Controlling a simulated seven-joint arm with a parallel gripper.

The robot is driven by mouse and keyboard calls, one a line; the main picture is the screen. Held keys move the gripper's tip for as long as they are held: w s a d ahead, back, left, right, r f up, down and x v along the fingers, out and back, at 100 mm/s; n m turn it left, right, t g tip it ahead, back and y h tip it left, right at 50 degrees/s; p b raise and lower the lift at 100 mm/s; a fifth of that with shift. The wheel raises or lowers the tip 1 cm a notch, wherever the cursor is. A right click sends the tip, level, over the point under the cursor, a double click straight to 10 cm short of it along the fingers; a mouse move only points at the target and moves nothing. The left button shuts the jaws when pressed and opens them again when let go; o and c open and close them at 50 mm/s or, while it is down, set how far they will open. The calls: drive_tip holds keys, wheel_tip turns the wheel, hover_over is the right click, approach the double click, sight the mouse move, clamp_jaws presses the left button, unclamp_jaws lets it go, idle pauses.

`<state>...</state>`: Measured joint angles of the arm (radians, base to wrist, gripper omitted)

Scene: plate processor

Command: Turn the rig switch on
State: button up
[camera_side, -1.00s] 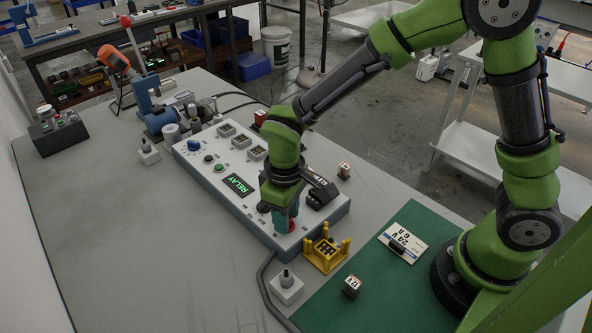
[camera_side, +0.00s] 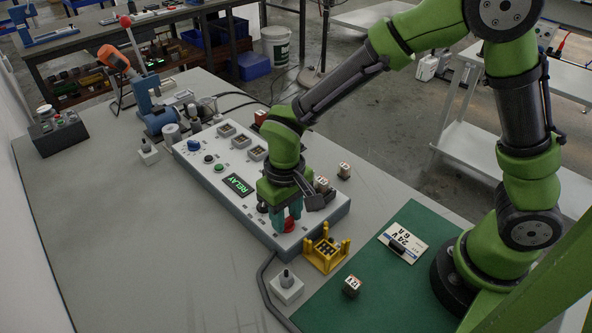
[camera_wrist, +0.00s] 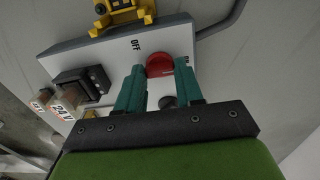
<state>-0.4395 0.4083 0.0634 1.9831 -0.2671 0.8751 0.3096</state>
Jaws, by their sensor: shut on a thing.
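The rig switch is a red knob (camera_side: 289,226) at the near right end of the white panel (camera_side: 232,172). The wrist view shows the red knob (camera_wrist: 160,65) with an "OFF" label on the panel to its upper left and a partly hidden label at its right. My gripper (camera_side: 285,217) points down over the panel, its teal fingers shut on the knob. In the wrist view, the fingertips (camera_wrist: 162,70) sit on either side of the knob. The fingers hide part of the knob, so its exact angle is hard to tell.
The panel has a green "RELAY" display (camera_side: 239,185), buttons and sockets. A yellow holder (camera_side: 327,251) stands close to the panel's near end. A 12V block (camera_side: 352,286) and a 24 V card (camera_side: 403,243) lie on the green mat (camera_side: 395,305).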

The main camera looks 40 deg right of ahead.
sight(286, 220)
drive_tip(key=o, duration=1)
drive_tip(key=shift+o, duration=0.2)
wheel_tip(286, 220, up, 17)
drive_tip(key=shift+w, duration=0.1)
drive_tip(key=s+d+r+m+t+y, duration=0.1)
drive_tip(key=s+d+m+t, duration=0.1)
drive_tip(key=s+d, duration=0.3)
drive_tip(key=s+d+r+m+t+y, duration=0.1)
drive_tip(key=s+d+t, duration=0.4)
drive_tip(key=d, duration=0.4)
drive_tip(key=shift+d+r+m, duration=0.15)
drive_tip(key=shift+d+m, duration=0.25)
